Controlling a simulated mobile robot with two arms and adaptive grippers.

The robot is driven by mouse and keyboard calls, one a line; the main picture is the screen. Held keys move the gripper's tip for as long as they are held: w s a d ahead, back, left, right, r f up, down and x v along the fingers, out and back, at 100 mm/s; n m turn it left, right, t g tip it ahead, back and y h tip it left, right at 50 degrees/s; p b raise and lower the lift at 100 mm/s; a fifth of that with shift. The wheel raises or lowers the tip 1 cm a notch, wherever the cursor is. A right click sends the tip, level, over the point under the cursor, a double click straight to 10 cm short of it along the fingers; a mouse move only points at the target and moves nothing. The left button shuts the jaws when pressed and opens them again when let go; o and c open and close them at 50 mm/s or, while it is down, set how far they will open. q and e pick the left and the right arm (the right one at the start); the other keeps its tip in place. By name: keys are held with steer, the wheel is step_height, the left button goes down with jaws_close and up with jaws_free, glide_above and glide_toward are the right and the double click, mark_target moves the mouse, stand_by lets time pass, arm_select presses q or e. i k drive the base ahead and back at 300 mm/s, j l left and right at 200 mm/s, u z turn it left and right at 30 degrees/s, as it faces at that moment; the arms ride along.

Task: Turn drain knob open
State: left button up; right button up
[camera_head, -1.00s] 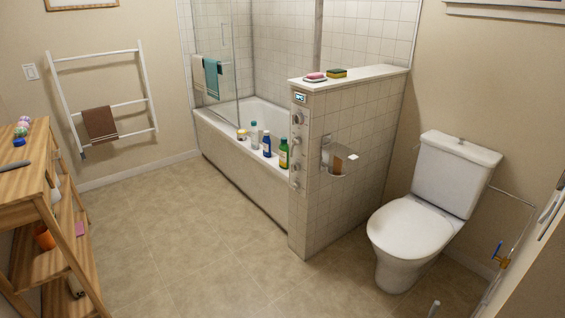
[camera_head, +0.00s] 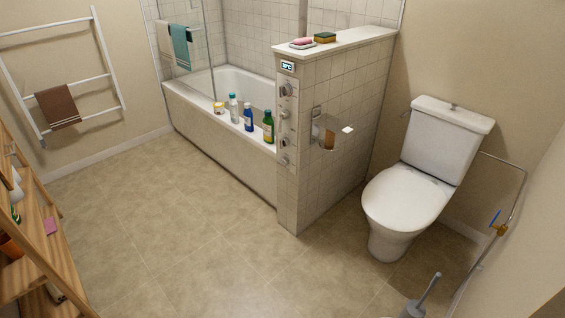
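Several round silver knobs line a vertical panel (camera_head: 284,130) on the narrow end of the tiled half wall. The top knob (camera_head: 286,90) is just under a small lit display (camera_head: 287,67). The lowest knob (camera_head: 284,160) is near the level of the tub rim. Which knob is the drain knob, and how it is turned, I cannot tell from here. The white bathtub (camera_head: 190,95) is behind and left of the panel. Neither of my grippers is in view.
Bottles, including a green one (camera_head: 268,127), stand on the tub rim. A toilet (camera_head: 405,195) and toilet brush (camera_head: 427,295) are right of the half wall (camera_head: 335,120). A wooden shelf (camera_head: 40,240) stands at left. The tiled floor (camera_head: 180,220) between is clear.

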mark_target(284, 161)
steer(key=z, duration=0.25)
steer(key=i+j+z, duration=0.3)
steer(key=j+z, duration=0.3)
steer(key=i+j+z, duration=0.15)
steer(key=j+z, duration=0.15)
steer(key=j, duration=0.15)
